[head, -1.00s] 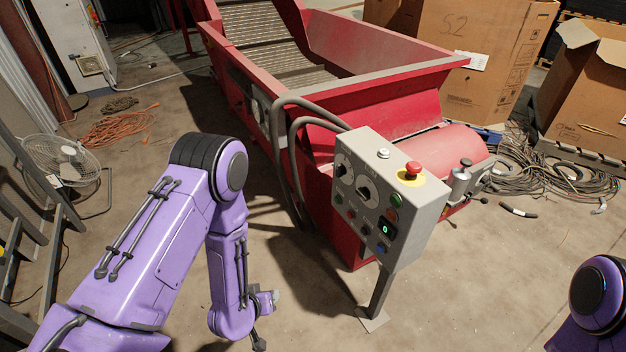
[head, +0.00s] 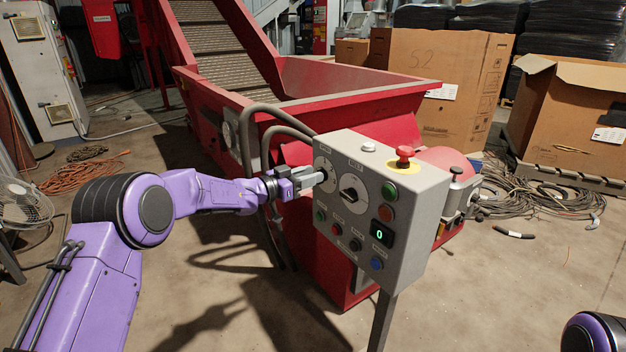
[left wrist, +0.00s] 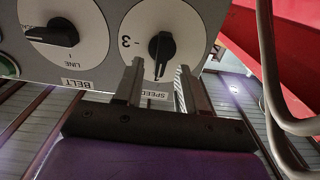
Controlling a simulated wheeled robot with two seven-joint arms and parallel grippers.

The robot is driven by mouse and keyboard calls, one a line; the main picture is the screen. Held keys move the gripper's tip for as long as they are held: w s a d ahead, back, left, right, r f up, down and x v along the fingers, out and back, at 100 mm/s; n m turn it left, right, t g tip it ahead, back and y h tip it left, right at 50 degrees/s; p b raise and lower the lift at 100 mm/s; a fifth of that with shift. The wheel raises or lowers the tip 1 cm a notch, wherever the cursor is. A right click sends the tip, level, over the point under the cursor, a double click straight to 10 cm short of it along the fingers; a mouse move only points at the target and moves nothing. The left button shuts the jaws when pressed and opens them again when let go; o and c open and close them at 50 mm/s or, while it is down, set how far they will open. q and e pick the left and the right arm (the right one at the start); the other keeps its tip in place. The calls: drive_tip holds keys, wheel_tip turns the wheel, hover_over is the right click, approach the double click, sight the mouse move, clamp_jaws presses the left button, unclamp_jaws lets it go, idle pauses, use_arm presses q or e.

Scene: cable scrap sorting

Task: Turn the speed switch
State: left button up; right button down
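The grey control box (head: 415,190) has two round white dials on its front. The speed switch (left wrist: 160,48) is a black knob on the dial labelled SPEED, upside down in the left wrist view. In the head view, its dial (head: 326,163) is partly covered by my left gripper (head: 322,178). The left gripper (left wrist: 160,68) is open, its two fingers spread to either side of the knob. The fingertips are close to the dial; contact cannot be told. The other dial, labelled BELT in the left wrist view, has a black knob (head: 351,195). My right gripper is out of view.
A red emergency button (head: 404,155) and several coloured buttons are on the box; a small display (head: 380,234) reads 0. Grey hoses (head: 245,135) run close by my left wrist. The red hopper (head: 300,95) stands behind.

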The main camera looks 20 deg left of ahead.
use_arm(q)
drive_tip(key=shift+x, duration=0.8)
clamp_jaws()
